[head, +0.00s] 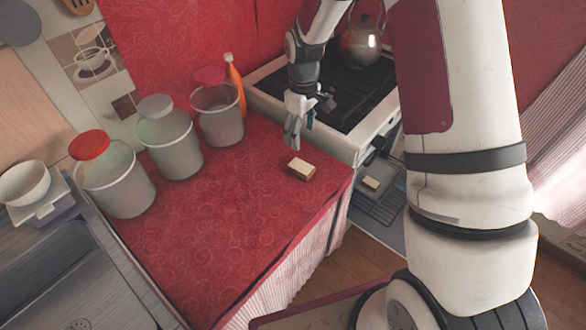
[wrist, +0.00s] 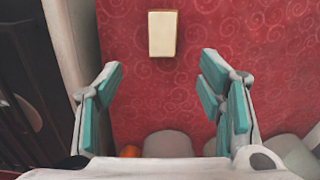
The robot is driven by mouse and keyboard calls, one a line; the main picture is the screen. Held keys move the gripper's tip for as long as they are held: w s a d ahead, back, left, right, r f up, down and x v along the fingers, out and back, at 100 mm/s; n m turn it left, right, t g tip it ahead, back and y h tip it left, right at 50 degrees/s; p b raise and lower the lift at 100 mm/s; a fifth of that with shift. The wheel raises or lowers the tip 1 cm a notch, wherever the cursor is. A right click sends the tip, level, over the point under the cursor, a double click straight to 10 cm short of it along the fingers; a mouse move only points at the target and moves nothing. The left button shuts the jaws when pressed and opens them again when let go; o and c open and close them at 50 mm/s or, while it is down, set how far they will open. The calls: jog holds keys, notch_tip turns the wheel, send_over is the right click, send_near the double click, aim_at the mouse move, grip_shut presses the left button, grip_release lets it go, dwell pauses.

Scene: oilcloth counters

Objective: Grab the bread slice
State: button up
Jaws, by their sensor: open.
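The bread slice (head: 301,169) is a small pale block with a brown edge. It lies flat on the red patterned counter (head: 215,240), near its right edge. In the wrist view the bread slice (wrist: 163,34) shows whole at the top, beyond my fingertips. My gripper (head: 294,134) is above the counter, a little behind and left of the slice in the head view. In the wrist view my gripper (wrist: 160,80) has its teal-padded fingers wide apart with nothing between them.
Three lidded jars, with red (head: 118,180), grey (head: 172,145) and dark pink (head: 218,115) lids, stand at the back left. An orange bottle (head: 236,82) is behind them. A stove (head: 330,90) with a kettle (head: 361,45) adjoins the counter. The counter's front is clear.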

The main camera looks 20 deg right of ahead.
send_over(301, 166)
jog(key=f, duration=0.7)
jog(key=shift+w+f, duration=0.35)
jog(key=f, duration=0.1)
jog(key=f+p, duration=0.1)
jog(key=f, duration=0.2)
jog(key=shift+s+f, duration=0.2)
jog(key=shift+s, duration=0.15)
jog(key=shift+f, duration=0.45)
jog(key=shift+d, duration=0.1)
jog(key=c, duration=1)
